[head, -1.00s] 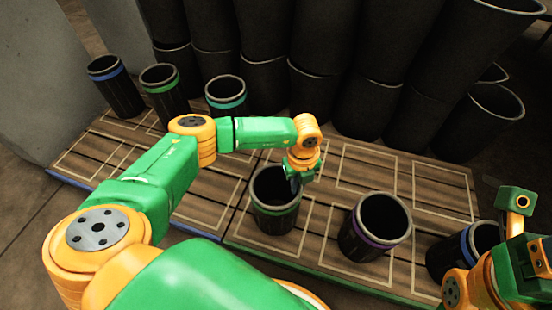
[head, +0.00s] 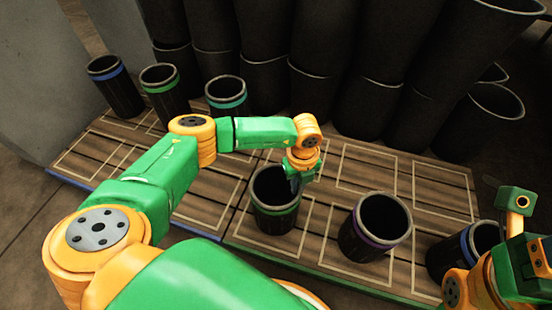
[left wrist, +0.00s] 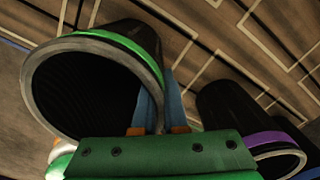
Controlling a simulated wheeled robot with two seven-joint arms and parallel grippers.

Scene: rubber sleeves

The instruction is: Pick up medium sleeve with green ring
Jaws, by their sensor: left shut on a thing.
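The black sleeve with a green ring (head: 275,215) stands upright on the wooden pallet in the head view, left of the purple-ringed sleeve. My left gripper (head: 297,182) is at its right rim, shut on its wall. In the left wrist view the sleeve (left wrist: 110,80) shows its grey rim and green ring, and the gripper's bluish fingers (left wrist: 160,105) sit one on each side of the wall. Its base shows no clear gap from the pallet. Part of my right arm shows at the lower right, but I cannot make out its fingers.
Sleeves with blue (head: 118,90), green (head: 162,95) and teal (head: 228,103) rings stand behind. Tall black sleeves (head: 330,85) crowd the back.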

